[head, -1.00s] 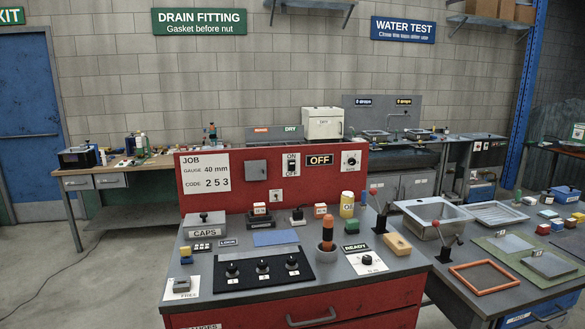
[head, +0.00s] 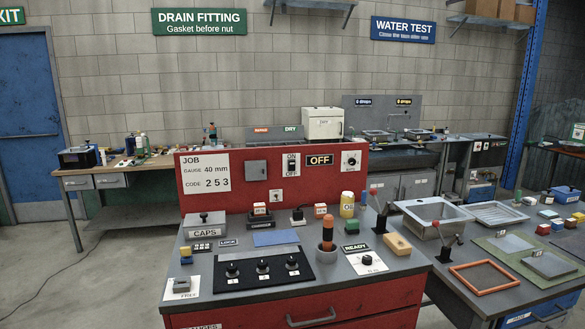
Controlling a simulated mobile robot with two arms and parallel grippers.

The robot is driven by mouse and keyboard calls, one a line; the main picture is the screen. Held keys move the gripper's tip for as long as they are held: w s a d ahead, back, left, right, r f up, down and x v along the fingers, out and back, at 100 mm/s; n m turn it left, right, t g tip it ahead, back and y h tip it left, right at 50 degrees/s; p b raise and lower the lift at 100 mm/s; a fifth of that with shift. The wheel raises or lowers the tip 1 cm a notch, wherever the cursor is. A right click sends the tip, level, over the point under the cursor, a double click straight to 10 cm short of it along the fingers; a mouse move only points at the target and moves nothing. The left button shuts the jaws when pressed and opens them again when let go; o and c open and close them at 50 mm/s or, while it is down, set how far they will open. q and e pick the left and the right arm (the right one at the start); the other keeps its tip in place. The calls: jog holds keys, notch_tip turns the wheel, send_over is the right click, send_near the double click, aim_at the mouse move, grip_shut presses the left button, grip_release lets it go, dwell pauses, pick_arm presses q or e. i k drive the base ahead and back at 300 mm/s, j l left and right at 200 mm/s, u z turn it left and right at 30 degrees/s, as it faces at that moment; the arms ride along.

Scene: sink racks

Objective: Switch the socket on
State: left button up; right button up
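A small white socket (head: 276,196) sits low on the red back panel (head: 225,200) of the near bench. Above it is a switch (head: 291,166) with a dark lever on a white plate marked ON at the top and OFF at the bottom. Right of the switch, a black sign (head: 319,160) reads OFF. A black plug (head: 298,215) stands on the bench top below the panel, apart from the socket. The lever's exact position is too small to tell. Neither of my grippers is in view.
The near bench holds a CAPS box (head: 205,226), a panel with several knobs (head: 262,268), an orange-handled tool in a cup (head: 327,245) and a yellow-lidded bottle (head: 347,204). A side table with a metal sink (head: 433,215) stands right.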

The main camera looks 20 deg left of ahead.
aim_at(291, 163)
jog(key=i+j+z, duration=0.2)
jog(key=i+j, duration=0.15)
jog(key=i+j+z, duration=0.45)
jog(key=i+j, duration=0.15)
jog(key=j, duration=0.25)
